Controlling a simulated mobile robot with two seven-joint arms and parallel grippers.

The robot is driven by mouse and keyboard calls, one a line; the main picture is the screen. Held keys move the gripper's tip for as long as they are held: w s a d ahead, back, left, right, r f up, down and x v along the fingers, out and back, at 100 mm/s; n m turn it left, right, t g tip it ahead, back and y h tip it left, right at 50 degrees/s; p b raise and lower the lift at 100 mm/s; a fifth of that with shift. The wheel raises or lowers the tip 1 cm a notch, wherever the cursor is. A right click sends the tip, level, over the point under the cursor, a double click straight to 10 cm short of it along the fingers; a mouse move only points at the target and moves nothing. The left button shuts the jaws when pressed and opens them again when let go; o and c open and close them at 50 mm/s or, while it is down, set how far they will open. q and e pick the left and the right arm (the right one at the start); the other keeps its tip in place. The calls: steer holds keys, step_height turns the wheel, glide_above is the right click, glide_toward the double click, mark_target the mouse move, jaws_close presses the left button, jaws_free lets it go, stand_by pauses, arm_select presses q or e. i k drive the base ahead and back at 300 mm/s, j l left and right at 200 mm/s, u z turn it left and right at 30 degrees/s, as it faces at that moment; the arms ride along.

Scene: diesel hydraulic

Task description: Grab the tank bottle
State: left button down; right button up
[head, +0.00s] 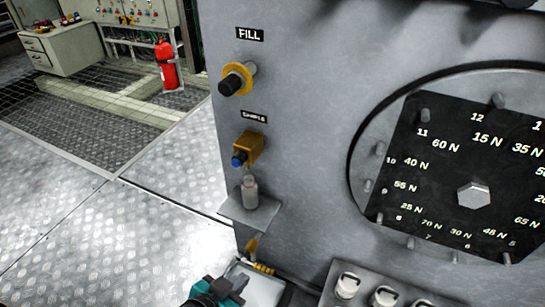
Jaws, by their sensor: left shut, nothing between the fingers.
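The tank bottle (250,193) is a small clear bottle with a greyish cap. It stands upright on a small metal shelf (238,213) fixed to the grey tank wall, below the brass sample valve (249,149) with its blue tip. My left gripper (228,288), teal and black, is at the bottom edge of the head view, below the bottle and apart from it. It is shut and empty, and partly cut off by the frame. My right gripper is not in view.
A yellow and black fill valve (238,79) sticks out higher on the wall. A red extinguisher (166,66) stands far back. The floor at left is clear.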

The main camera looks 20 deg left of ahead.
mark_target(250, 189)
steer(key=j, duration=0.45)
steer(key=i+j+u, duration=0.15)
steer(key=j, duration=0.7)
steer(key=i+j+u, duration=0.1)
steer(key=j, duration=0.3)
steer(key=i+j+u, duration=0.1)
steer(key=j, duration=0.35)
steer(key=i, duration=0.05)
